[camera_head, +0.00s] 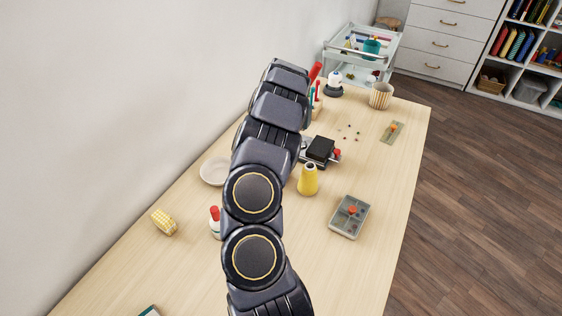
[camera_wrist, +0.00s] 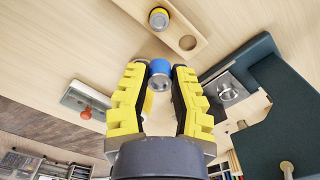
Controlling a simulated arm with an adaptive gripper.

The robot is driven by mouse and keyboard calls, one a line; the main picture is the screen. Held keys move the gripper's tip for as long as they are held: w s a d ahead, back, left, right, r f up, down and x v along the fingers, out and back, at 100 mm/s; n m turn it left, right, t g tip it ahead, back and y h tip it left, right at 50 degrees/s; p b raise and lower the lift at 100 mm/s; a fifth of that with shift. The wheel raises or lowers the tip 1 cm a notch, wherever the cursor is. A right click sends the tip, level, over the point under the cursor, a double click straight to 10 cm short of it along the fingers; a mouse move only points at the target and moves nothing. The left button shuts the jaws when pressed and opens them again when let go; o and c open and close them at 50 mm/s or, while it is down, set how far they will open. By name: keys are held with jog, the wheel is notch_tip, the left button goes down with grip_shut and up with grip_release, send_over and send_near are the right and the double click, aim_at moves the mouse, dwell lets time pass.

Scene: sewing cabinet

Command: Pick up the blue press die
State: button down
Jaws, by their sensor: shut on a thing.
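The blue press die (camera_wrist: 160,67) is a small cylinder with a blue band and a silvery round end facing the wrist camera. My gripper (camera_wrist: 160,74), with yellow padded fingers, is shut on it at the fingertips in the wrist view. A pale wooden strip (camera_wrist: 174,36) lies just beyond, holding a yellow-banded die (camera_wrist: 159,18) and showing an empty round hole beside it. The die looks clear of the strip, but its height is hard to judge. In the head view my arm hides the gripper and the blue die.
A dark green press-like frame (camera_wrist: 262,72) with a metal plate is close to the right finger in the wrist view. The head view shows a yellow thread cone (camera_head: 308,181), a grey compartment box (camera_head: 338,229), a striped cup (camera_head: 381,97) and a pale dish (camera_head: 214,171).

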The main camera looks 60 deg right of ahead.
jog(key=s+a+r, duration=0.4)
jog(key=a+r, duration=0.1)
jog(key=a, duration=0.3)
jog(key=shift+s+a, duration=0.25)
jog(key=shift+s, duration=0.15)
